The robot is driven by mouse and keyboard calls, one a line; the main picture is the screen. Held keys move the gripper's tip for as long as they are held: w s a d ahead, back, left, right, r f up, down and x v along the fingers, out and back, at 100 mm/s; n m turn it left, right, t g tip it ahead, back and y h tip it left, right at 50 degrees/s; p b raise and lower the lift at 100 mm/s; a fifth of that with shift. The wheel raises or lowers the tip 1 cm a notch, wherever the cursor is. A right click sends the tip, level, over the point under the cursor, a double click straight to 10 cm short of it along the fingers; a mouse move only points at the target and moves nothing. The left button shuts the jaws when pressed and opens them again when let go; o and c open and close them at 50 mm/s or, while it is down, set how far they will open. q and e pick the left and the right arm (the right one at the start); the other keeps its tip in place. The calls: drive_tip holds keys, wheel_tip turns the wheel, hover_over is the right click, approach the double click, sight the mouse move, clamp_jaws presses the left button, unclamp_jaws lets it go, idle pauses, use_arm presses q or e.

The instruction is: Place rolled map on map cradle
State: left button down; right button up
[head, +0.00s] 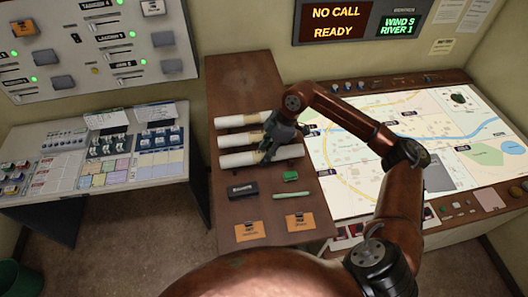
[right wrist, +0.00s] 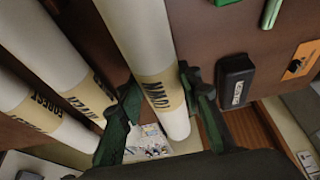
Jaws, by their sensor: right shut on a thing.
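Three white rolled maps with tan label bands lie side by side on the brown wooden desk: a far one (head: 238,121), a middle one (head: 236,140) and a near one (head: 238,160). My right gripper (head: 275,144) reaches over their right part. Whether the roll is lifted cannot be told. The other two rolls lie left of it there. I cannot pick out a separate map cradle. My left gripper is not in view.
A black box (head: 243,190), a green block (head: 290,176), a green stick (head: 291,195) and two orange clipboards, one at left (head: 249,231), lie nearer on the desk. A lit map table (head: 400,130) adjoins at right. A control console (head: 90,165) stands at left.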

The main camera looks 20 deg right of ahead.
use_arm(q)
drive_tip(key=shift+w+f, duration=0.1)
use_arm(e)
drive_tip(key=shift+f, duration=0.1)
drive_tip(key=shift+f, duration=0.25)
drive_tip(key=o, duration=1.2)
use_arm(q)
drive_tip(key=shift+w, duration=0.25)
use_arm(e)
drive_tip(key=shift+r, duration=0.25)
use_arm(q)
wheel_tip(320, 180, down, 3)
drive_tip(key=b, duration=0.3)
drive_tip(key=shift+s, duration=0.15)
use_arm(e)
drive_tip(key=v, duration=1.2)
